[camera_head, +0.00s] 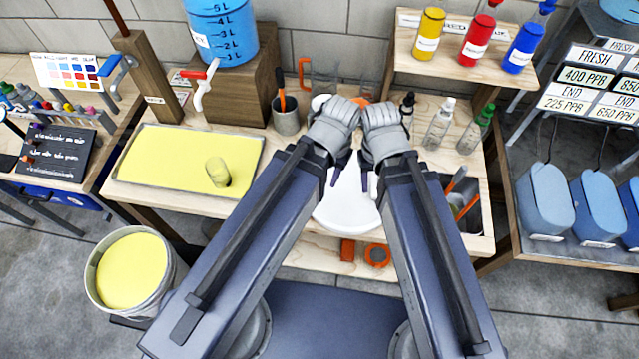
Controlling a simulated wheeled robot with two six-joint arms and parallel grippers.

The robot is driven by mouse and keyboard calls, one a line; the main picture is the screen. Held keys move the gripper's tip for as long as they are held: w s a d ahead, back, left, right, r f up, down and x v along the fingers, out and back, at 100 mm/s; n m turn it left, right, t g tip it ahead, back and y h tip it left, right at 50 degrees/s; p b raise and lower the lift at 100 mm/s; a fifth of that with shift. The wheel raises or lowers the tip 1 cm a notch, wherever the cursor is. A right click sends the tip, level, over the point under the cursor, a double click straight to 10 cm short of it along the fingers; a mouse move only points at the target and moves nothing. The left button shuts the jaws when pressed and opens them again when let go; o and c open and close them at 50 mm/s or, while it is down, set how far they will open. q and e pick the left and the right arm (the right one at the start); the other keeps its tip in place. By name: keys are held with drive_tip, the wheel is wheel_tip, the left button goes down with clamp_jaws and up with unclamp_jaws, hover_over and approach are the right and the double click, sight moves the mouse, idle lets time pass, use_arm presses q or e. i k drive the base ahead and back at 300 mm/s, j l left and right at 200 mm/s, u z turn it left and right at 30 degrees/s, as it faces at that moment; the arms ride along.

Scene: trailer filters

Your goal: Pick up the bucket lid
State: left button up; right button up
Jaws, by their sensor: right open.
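A white round disc (347,208), which looks like the bucket lid, lies at the front middle of the wooden workbench. My arms hide part of it. My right gripper (369,184) points down above the disc and is open, with nothing seen between its fingers. My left gripper (333,178) is close beside it, also above the disc, and its opening is hard to make out. Whether either gripper touches the disc cannot be told. A white bucket (164,290) with yellow contents stands on the floor at the lower left.
A yellow-filled tray (250,180) with a yellow cylinder (218,172) lies left on the bench. A metal cup (286,118), clear bottles (438,124) and a dark bin (464,205) stand around the disc. A blue water tank (222,35) is at the back.

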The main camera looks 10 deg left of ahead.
sight(345, 209)
drive_tip(key=u, duration=0.85)
drive_tip(key=j+u, duration=0.1)
drive_tip(key=u, duration=0.7)
drive_tip(key=i+u, duration=0.1)
drive_tip(key=u, duration=0.75)
drive_tip(key=k+z, duration=0.15)
drive_tip(key=z, duration=2.35)
drive_tip(key=k+j, duration=0.1)
drive_tip(key=j, duration=0.15)
drive_tip(key=k+j, duration=0.1)
drive_tip(key=j, duration=0.2)
drive_tip(key=z, duration=0.05)
